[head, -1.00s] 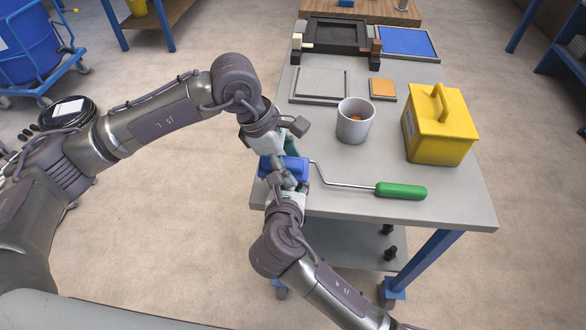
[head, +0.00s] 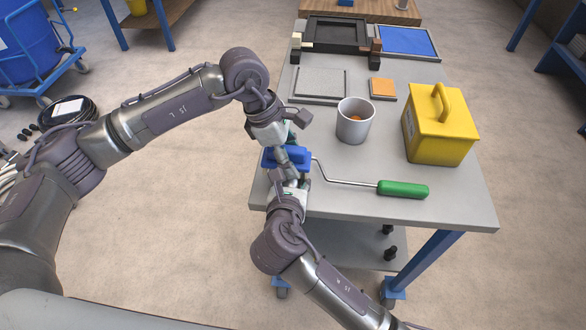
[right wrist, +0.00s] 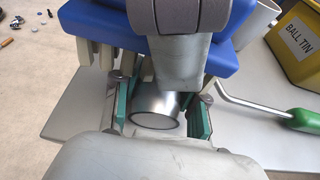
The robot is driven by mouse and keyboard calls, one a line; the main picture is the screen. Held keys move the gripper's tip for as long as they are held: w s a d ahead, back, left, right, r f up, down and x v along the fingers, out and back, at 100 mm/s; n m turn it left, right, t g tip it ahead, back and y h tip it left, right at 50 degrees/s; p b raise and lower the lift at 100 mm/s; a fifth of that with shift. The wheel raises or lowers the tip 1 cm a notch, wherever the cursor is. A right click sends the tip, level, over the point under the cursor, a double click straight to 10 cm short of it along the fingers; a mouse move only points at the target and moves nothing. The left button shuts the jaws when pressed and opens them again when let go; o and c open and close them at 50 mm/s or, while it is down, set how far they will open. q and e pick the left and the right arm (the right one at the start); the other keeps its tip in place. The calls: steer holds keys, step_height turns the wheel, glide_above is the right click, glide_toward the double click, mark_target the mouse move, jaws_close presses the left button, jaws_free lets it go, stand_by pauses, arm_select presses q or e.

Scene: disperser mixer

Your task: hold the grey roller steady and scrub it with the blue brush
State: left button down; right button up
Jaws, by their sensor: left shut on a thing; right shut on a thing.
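The roller is a grey cylinder (right wrist: 157,105) between the green pads of my right gripper (right wrist: 162,110), which is shut on it in the right wrist view. Its bent wire (head: 340,181) runs right to a green handle (head: 403,189) above the table. The blue brush (head: 270,158) has pale bristles and shows in the right wrist view (right wrist: 92,27), close over and beside the roller. My left gripper (head: 288,158) is shut on the brush from above. My grippers hide most of the roller in the head view, and whether the bristles touch it is unclear.
A grey cup (head: 355,122) with something orange inside and a yellow tin (head: 440,135) stand on the grey table (head: 440,205). A grey tray (head: 320,87), an orange-topped block (head: 382,89), a black frame (head: 335,34) and a blue panel (head: 405,41) lie farther back.

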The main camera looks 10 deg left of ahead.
arm_select(q)
steer(key=shift+r, duration=0.9)
steer(key=shift+w+r, duration=0.1)
steer(key=shift+a+r, duration=0.1)
steer(key=shift+r, duration=0.2)
steer(key=shift+d+r+v, duration=0.1)
steer(key=shift+d+v, duration=0.15)
steer(key=shift+v, duration=1.4)
steer(key=shift+d+r+v, duration=0.1)
steer(key=shift+d+v, duration=0.15)
steer(key=shift+v, duration=1.45)
steer(key=shift+d+r+v, duration=0.1)
steer(key=shift+d+v, duration=0.15)
steer(key=shift+v, duration=1.4)
arm_select(e)
steer(key=o, duration=0.7)
steer(key=shift+o, duration=0.2)
arm_select(q)
steer(key=shift+r, duration=0.1)
arm_select(e)
steer(key=shift+r+p, duration=0.6)
steer(key=shift+p, duration=0.7)
arm_select(q)
step_height(320, 180, up, 2)
steer(key=shift+r, duration=0.15)
